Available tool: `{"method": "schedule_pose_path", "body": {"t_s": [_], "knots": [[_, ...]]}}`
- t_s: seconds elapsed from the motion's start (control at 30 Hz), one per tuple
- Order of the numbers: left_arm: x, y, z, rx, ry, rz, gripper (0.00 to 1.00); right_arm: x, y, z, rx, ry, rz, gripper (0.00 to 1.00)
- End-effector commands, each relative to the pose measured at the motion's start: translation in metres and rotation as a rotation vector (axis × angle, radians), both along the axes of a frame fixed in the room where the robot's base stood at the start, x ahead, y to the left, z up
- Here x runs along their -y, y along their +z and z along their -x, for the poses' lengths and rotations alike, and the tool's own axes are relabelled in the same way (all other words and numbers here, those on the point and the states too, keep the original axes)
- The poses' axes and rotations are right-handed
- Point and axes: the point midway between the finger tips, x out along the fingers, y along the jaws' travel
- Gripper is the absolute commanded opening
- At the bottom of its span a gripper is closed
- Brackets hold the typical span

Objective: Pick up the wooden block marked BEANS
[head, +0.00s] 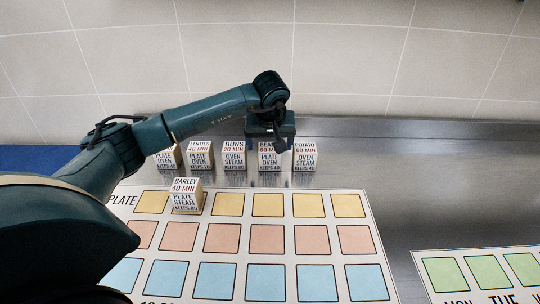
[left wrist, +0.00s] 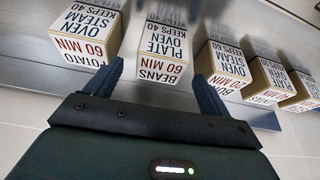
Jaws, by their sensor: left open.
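The BEANS block (head: 268,161) stands in the row of wooden blocks at the back of the steel counter, its top partly hidden by my left gripper (head: 270,143) in the head view. In the left wrist view the BEANS block (left wrist: 163,52) reads "BEANS 60 MIN" and "PLATE OVEN KEEPS 40". My left gripper (left wrist: 160,85) is open, with one finger on each side of the block's near end. I cannot tell whether the fingers touch it. My right gripper is in neither view.
The POTATO block (head: 305,160) and BUNS block (head: 233,158) stand close on either side. The LENTILS block (head: 199,158) is farther left. The BARLEY block (head: 187,200) stands on the coloured grid board (head: 215,192). A second board (head: 420,262) lies at the right; steel counter between is bare.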

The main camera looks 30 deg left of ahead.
Motion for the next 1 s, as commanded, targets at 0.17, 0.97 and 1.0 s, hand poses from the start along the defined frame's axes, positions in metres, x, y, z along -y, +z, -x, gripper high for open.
{"method": "schedule_pose_path", "body": {"t_s": [0.17, 0.97, 1.0], "knots": [[-0.002, -0.012, -0.003, -0.002, -0.001, 0.001, 0.82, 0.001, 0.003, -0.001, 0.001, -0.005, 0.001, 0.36], [-0.012, -0.052, -0.017, 0.001, 0.000, 0.001, 0.64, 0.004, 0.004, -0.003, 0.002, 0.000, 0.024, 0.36], [-0.012, -0.052, -0.017, 0.001, 0.000, 0.001, 0.61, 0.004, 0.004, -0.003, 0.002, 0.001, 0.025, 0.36]]}}
